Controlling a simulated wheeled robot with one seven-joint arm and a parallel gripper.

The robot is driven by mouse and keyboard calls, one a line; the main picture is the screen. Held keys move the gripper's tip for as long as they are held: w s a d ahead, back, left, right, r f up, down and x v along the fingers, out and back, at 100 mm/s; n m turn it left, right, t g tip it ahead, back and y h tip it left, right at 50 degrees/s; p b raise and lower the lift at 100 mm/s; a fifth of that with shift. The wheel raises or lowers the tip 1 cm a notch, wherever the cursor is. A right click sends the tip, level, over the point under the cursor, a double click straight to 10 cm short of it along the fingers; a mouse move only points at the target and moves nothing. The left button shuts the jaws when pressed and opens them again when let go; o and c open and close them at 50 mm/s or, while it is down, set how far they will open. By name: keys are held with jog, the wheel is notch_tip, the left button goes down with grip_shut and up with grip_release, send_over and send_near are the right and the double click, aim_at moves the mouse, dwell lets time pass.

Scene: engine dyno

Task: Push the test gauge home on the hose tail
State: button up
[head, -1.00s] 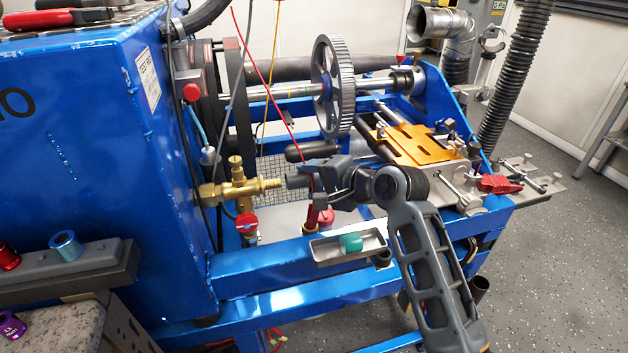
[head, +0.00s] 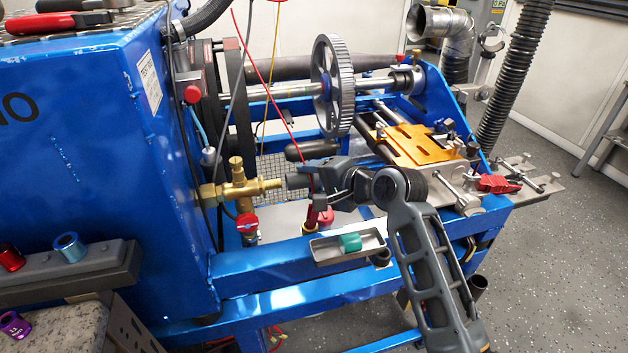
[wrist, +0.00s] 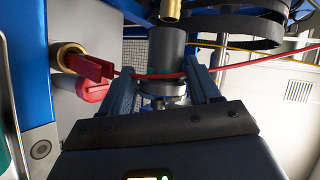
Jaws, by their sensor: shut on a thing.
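The test gauge shows as a dark grey cylinder (wrist: 166,50) in the wrist view, with its open-looking end toward the brass hose tail (wrist: 171,10). In the head view the gauge (head: 297,180) is level with the ribbed hose tail (head: 268,185) and just right of its tip. A small gap seems to show between them. My gripper (head: 318,184) is shut on the gauge. In the wrist view its two fingers (wrist: 165,88) stand either side of the gauge's lower part. A red lead crosses in front of the gauge there.
The brass fitting (head: 236,187) has a red tap handle (head: 246,222) below it. A red lead (head: 270,90) hangs close to my gripper. A small tray with a teal part (head: 350,242) sits on the blue frame (head: 270,255) below. A toothed wheel (head: 332,85) stands behind.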

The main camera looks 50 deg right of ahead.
aim_at(296, 185)
jog(key=shift+w+a+p, duration=0.5)
jog(key=shift+a+p, duration=0.05)
jog(key=shift+a, duration=0.2)
jog(key=shift+w+a+p, duration=0.5)
jog(key=shift+a+p, duration=0.05)
jog(key=shift+a, duration=0.2)
dwell(1.3)
jog(key=o, duration=1.2)
jog(key=shift+s+r, duration=0.15)
jog(key=shift+s, duration=0.35)
jog(key=v, duration=0.6)
jog(key=shift+s+r, duration=0.3)
jog(key=shift+r, duration=0.05)
jog(key=shift+c, duration=0.5)
